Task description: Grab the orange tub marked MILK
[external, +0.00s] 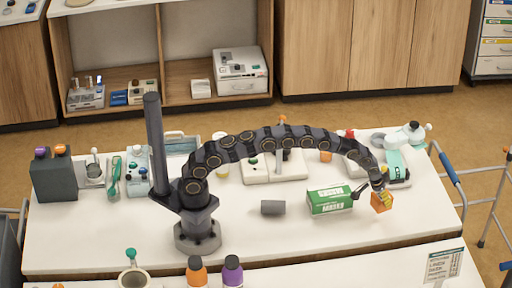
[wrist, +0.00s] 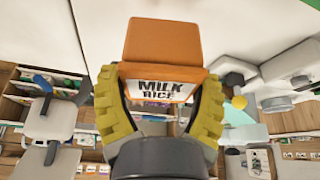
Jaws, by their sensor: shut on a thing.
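The orange tub (wrist: 160,45) fills the middle of the wrist view, with a white label reading MILK and RICE facing the camera. My gripper (wrist: 160,95) has its yellow padded fingers closed on the tub's two sides. In the external view the orange tub (external: 381,202) is small, tilted, and held at the end of my arm over the right part of the white table. My gripper (external: 379,188) sits just above it there. I cannot tell how high the tub is above the tabletop.
A green and white box (external: 331,200) stands close left of the tub, with a grey cylinder (external: 273,207) farther left. White and teal devices (external: 397,165) stand behind the tub. A walker frame (external: 480,195) is at the right. The table's front right (external: 400,230) is clear.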

